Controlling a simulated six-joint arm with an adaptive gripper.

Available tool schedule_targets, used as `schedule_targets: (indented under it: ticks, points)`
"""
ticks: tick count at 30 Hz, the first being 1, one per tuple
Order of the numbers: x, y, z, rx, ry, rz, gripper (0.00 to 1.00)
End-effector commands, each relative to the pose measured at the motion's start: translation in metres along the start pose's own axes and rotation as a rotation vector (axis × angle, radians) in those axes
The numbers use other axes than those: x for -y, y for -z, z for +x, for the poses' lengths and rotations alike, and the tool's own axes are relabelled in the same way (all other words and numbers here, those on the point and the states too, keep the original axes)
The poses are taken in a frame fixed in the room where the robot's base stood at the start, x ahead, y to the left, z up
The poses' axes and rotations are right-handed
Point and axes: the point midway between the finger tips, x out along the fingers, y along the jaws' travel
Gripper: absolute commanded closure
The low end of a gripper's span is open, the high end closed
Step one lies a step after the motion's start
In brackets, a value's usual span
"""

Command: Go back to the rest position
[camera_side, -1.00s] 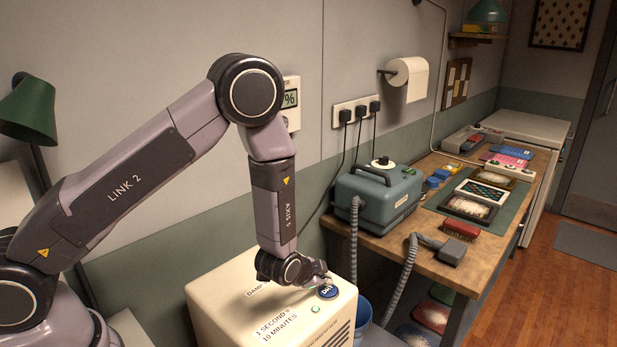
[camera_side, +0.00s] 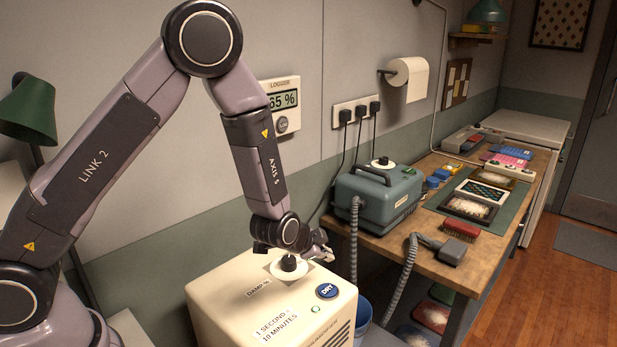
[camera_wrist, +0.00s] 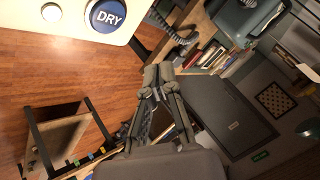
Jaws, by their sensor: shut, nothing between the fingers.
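My gripper (camera_side: 326,251) is shut and empty in the side view, raised above the top of the cream dehumidifier box (camera_side: 235,300), beyond its dark knob. It is apart from the blue DRY button (camera_side: 327,291) on that box. In the wrist view my gripper's fingertips (camera_wrist: 158,76) are together with nothing between them. The DRY button (camera_wrist: 106,14) shows at the top of the wrist view, with a pale round button beside it.
A wall logger (camera_side: 283,106) reads 65 %. A wooden bench (camera_side: 400,268) to the right carries a teal machine (camera_side: 378,196) with a hose, a brush (camera_side: 460,230) and framed pieces. A green lamp (camera_side: 30,108) stands at the left.

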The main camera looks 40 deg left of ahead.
Motion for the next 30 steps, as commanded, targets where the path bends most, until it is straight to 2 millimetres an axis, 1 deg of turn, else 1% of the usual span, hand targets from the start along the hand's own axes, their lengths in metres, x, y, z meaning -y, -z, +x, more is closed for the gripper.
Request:
schedule_targets:
  ticks: [1, 2, 4, 5, 6, 8, 9, 11, 12, 14, 15, 17, 18, 20, 21, 24, 25, 27, 30]
  points:
    - [0.010, 0.009, -0.012, -0.011, -0.013, -0.034, 1.00]
    - [0.015, 0.013, -0.021, -0.015, -0.028, -0.056, 1.00]
    - [0.029, 0.024, -0.048, -0.024, -0.069, -0.121, 1.00]
    - [0.035, 0.028, -0.061, -0.025, -0.089, -0.151, 1.00]
    - [0.043, 0.032, -0.081, -0.025, -0.115, -0.188, 1.00]
    - [0.054, 0.035, -0.111, -0.020, -0.153, -0.242, 1.00]
    - [0.061, 0.034, -0.132, -0.015, -0.173, -0.275, 1.00]
    - [0.070, 0.031, -0.163, -0.003, -0.200, -0.321, 1.00]
    - [0.075, 0.027, -0.184, 0.008, -0.215, -0.349, 1.00]
    - [0.081, 0.018, -0.215, 0.028, -0.230, -0.390, 1.00]
    - [0.084, 0.010, -0.235, 0.043, -0.236, -0.415, 1.00]
    - [0.086, -0.004, -0.265, 0.071, -0.240, -0.454, 1.00]
    - [0.088, -0.015, -0.284, 0.091, -0.237, -0.479, 1.00]
    - [0.087, -0.033, -0.310, 0.122, -0.228, -0.518, 1.00]
    - [0.086, -0.045, -0.326, 0.144, -0.219, -0.542, 1.00]
    - [0.082, -0.072, -0.356, 0.195, -0.193, -0.598, 1.00]
    - [0.081, -0.079, -0.363, 0.207, -0.184, -0.612, 1.00]
    - [0.077, -0.092, -0.376, 0.232, -0.168, -0.641, 1.00]
    - [0.074, -0.104, -0.386, 0.256, -0.153, -0.664, 1.00]
